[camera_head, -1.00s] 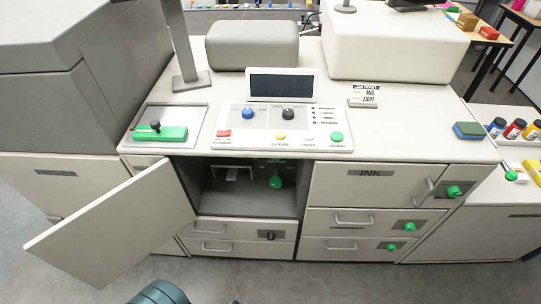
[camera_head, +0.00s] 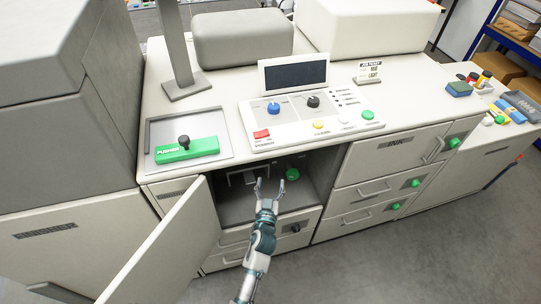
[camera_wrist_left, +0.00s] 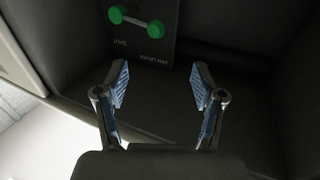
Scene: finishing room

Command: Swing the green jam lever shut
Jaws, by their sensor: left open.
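The green jam lever (camera_head: 292,174) shows as a green knob inside the open compartment of the press. In the left wrist view, two green ends joined by a pale bar make up the lever (camera_wrist_left: 156,29); the panel by it reads "JAM LEVER" and "SHUT", upside down. My left gripper (camera_head: 270,184) is open and empty at the compartment's mouth, left of the knob and apart from it. In the wrist view its fingers (camera_wrist_left: 160,76) spread with a gap between them, and the lever lies beyond the tips. My right gripper is not in view.
The compartment's door (camera_head: 165,248) stands open to the left of my left arm. A control panel (camera_head: 290,128) sits on the worktop above the opening. A green pusher (camera_head: 190,151) lies on a tray at left. Ink drawers (camera_head: 375,190) with green knobs are at right.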

